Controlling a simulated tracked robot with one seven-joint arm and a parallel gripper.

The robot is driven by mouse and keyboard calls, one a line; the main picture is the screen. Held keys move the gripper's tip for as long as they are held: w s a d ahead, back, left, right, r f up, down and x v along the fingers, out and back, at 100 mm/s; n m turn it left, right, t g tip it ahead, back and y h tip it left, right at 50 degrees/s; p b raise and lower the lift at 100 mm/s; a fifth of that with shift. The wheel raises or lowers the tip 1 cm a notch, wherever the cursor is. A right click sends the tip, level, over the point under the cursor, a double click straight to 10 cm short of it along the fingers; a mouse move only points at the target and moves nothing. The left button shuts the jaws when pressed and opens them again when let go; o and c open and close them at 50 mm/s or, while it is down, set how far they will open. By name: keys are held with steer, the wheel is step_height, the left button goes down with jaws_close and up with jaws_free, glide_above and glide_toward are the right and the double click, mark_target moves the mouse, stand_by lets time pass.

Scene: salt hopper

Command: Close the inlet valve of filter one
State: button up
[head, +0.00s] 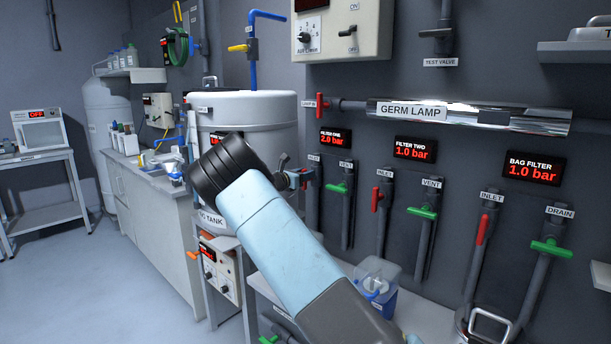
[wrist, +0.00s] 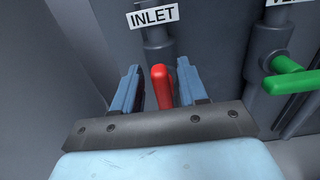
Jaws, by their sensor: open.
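The red handle (wrist: 162,90) of an inlet valve stands between the two blue fingers of my gripper (wrist: 157,70) in the wrist view. The fingers are apart, with a gap on both sides of the handle. The INLET label (wrist: 152,16) is on the pipe above it. In the head view my gripper (head: 296,179) is at the inlet pipe below the filter one display (head: 335,138), which reads 2.0 bar. My arm and gripper hide most of that valve there. How far the handle is turned is hard to tell.
The green vent handle (head: 338,188) of filter one is close on the right; it also shows in the wrist view (wrist: 292,82). Filter two's red inlet handle (head: 377,199) is further right. A white tank (head: 255,108) stands left of my gripper, and a blue container (head: 376,285) below.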

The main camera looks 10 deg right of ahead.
jaws_close()
stand_by(0.4)
steer(key=m, duration=0.4)
steer(key=shift+s+d+m, duration=0.2)
steer(key=shift+s+m, duration=0.2)
steer(key=shift+s+d+f+m, duration=0.2)
steer(key=shift+f+m, duration=0.25)
steer(key=shift+m, duration=1.6)
steer(key=shift+s+d+f+m, duration=0.1)
steer(key=shift+s+f+m, duration=0.25)
steer(key=shift+m, duration=1.75)
steer(key=shift+s+d+f+m, duration=0.15)
steer(key=shift+f+m, duration=0.4)
steer(key=shift+m, duration=1.5)
steer(key=shift+f, duration=0.1)
